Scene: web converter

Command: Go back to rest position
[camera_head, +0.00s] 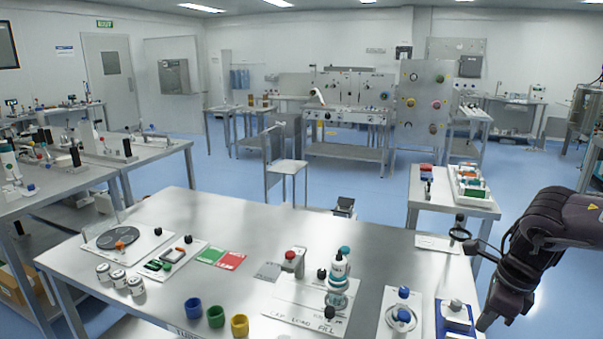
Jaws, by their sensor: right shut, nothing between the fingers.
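My right gripper (487,317) is at the lower right, on a dark arm that comes in from the right edge. It points downward, shut and empty, by the right edge of the metal table (225,262). It appears just beside the blue and white fixture (455,315); I cannot tell whether they touch. My left gripper and arm are not in view.
A magnifier stand (459,228) is near my right arm. A side table (450,201) stands behind. The table's back middle is clear.

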